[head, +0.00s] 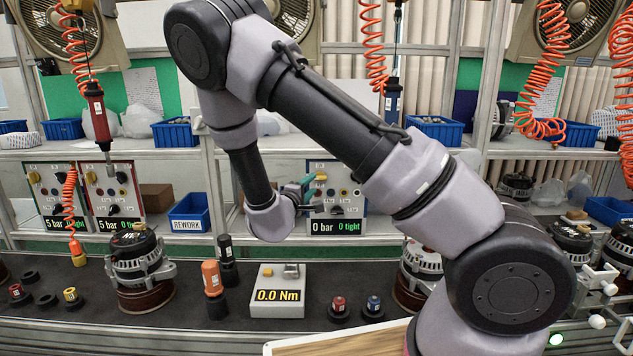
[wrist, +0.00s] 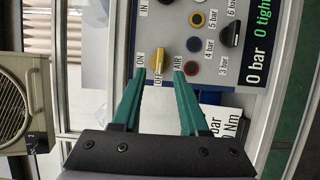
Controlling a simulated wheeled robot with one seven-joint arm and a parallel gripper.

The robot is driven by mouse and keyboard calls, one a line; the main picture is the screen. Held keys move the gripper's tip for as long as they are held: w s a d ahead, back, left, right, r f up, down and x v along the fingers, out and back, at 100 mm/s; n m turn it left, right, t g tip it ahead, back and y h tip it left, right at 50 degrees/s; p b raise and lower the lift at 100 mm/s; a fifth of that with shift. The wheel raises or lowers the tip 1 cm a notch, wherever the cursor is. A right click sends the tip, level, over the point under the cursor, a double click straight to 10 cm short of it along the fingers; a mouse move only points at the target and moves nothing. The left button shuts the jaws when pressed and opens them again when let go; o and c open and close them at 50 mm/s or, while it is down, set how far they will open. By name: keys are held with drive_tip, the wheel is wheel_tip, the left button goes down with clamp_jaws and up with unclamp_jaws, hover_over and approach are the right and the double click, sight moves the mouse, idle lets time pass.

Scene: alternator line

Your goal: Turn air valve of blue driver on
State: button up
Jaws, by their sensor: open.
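The yellow air valve lever (wrist: 160,62) sits on a grey control panel (wrist: 212,12) beside ON, OFF and AIR labels. Its near end seems to lie by the OFF label. My gripper (wrist: 159,75) is open, with its green fingertips on either side of the lever's near end; whether they touch it I cannot tell. In the head view my gripper (head: 305,187) is at the left of this panel, which reads 0 bar, 0 tight (head: 337,226). The blue driver (head: 393,101) hangs above the panel on an orange coiled hose.
Two panels reading 5 bar (head: 46,185) (head: 107,183) stand at the left, below a hanging red driver (head: 98,112). A blue REWORK bin (head: 188,215) is left of my gripper. An alternator (head: 138,262) and a torque tester (head: 278,283) stand on the bench in front.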

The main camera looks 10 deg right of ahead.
sight(319, 179)
drive_tip(key=x, duration=0.5)
clamp_jaws()
